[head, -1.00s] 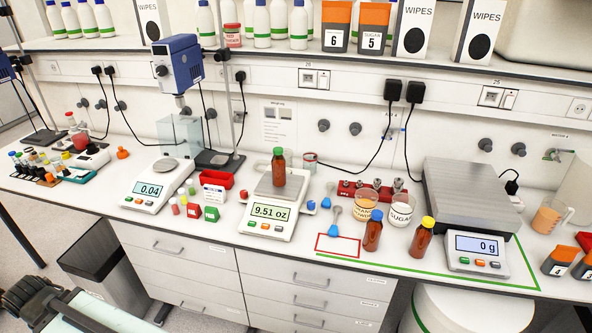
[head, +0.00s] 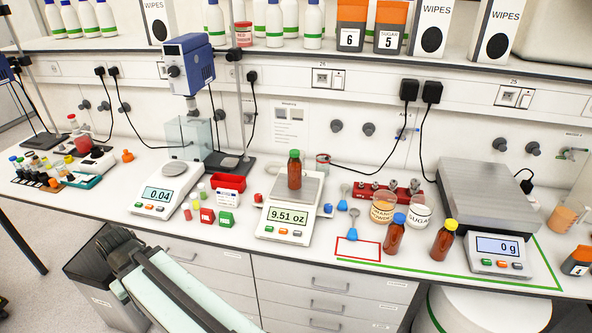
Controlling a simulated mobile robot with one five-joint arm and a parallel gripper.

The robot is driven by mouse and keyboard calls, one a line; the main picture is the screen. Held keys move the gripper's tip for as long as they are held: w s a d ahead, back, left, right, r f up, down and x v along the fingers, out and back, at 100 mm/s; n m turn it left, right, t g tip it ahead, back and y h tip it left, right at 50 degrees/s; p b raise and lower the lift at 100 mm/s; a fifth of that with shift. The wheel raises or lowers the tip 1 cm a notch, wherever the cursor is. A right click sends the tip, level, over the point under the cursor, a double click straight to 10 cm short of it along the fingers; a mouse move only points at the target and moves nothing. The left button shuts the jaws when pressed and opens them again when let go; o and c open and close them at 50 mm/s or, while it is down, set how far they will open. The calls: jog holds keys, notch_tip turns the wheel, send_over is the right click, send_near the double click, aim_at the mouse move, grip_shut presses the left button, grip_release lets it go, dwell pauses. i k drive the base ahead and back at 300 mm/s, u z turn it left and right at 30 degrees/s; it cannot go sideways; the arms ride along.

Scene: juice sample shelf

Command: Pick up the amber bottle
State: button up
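Three amber bottles show in the head view. One with a green cap (head: 295,174) stands upright on the pan of the middle scale (head: 284,222), which reads 9.51 oz. One with a blue cap (head: 394,238) stands on the bench right of a red outlined rectangle. One with a yellow cap (head: 442,243) stands to its right, left of the large scale. My arm shows at the lower left, in front of the bench. I cannot make out gripper fingers on it, and nothing touches the bottles.
A large scale (head: 487,208) stands at right. Small red and green boxes (head: 226,219) sit left of the middle scale.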

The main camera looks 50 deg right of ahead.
aim_at(295, 165)
jog(key=i, duration=0.9)
jog(key=u, duration=0.05)
